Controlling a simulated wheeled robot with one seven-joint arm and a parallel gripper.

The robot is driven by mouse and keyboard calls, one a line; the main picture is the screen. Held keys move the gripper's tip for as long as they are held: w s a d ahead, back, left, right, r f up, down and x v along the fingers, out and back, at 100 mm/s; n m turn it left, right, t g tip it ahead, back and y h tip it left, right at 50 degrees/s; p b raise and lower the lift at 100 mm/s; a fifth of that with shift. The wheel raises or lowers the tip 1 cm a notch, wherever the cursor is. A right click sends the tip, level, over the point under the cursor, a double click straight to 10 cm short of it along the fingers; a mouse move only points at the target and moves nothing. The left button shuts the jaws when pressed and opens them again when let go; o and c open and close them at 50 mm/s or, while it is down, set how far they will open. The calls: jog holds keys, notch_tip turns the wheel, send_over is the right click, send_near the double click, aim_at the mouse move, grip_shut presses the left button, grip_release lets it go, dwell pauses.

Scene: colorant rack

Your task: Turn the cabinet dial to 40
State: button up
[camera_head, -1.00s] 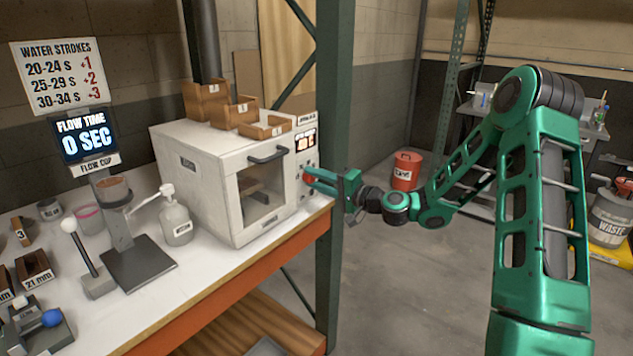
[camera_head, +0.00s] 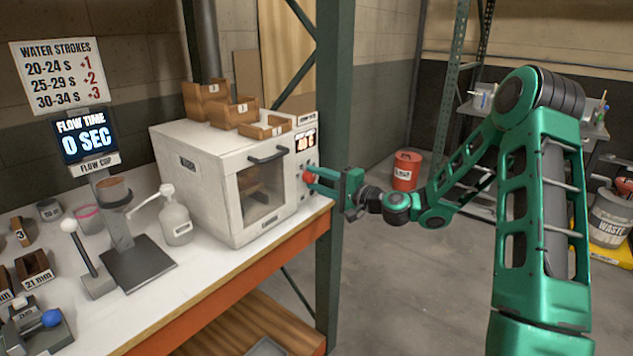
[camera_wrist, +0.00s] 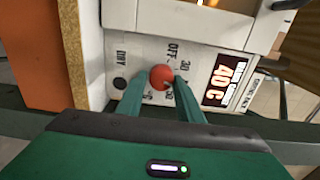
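The red round dial (camera_wrist: 161,77) sits on the white control panel of the cabinet (camera_head: 205,175). It also shows in the head view (camera_head: 308,176). Labels around it include OFF, 30, 50 and DRY; part of the scale is hidden by a finger. A small pale mark shows on the dial's lower right. The cabinet display (camera_wrist: 229,80) reads 40 C. My gripper (camera_wrist: 158,80) is open, its fingertips on either side of the dial; a gap shows at the left finger. Whether the right finger touches it I cannot tell.
A green rack post (camera_head: 333,130) stands close beside my gripper. Small wooden boxes (camera_head: 235,112) sit on the cabinet. A pump bottle (camera_head: 176,222) and flow cup stand (camera_head: 138,268) are left of it. A red bucket (camera_head: 405,170) stands on the floor behind my arm.

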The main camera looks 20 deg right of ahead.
jog(key=shift+o, duration=1.1)
jog(key=shift+d, duration=0.1)
jog(key=v, duration=1)
jog(key=shift+s+d, duration=0.2)
jog(key=shift+d, duration=0.05)
